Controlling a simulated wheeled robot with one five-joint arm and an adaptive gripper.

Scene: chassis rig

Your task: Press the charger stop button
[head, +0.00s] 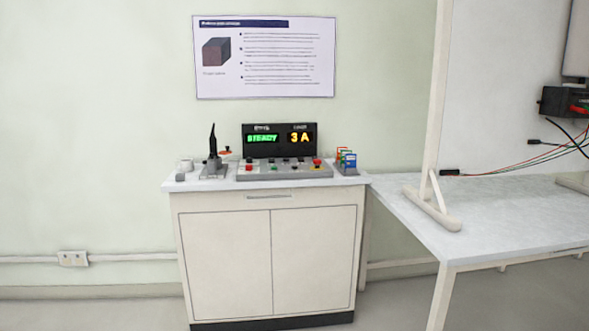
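A grey control panel (285,173) sits on top of a white cabinet (268,192). It carries a row of small buttons and knobs. A red button (317,163) is near its right end, and another small red one (249,167) is near its left end. The button labels are too small to read, so I cannot tell which one is the charger stop. My gripper is not in view.
A black upright device (212,148) stands left of the panel, and blue-and-green items (347,161) stand to its right. A pale table (490,215) with a white post (436,110) and wires adjoins on the right. Floor shows at lower left.

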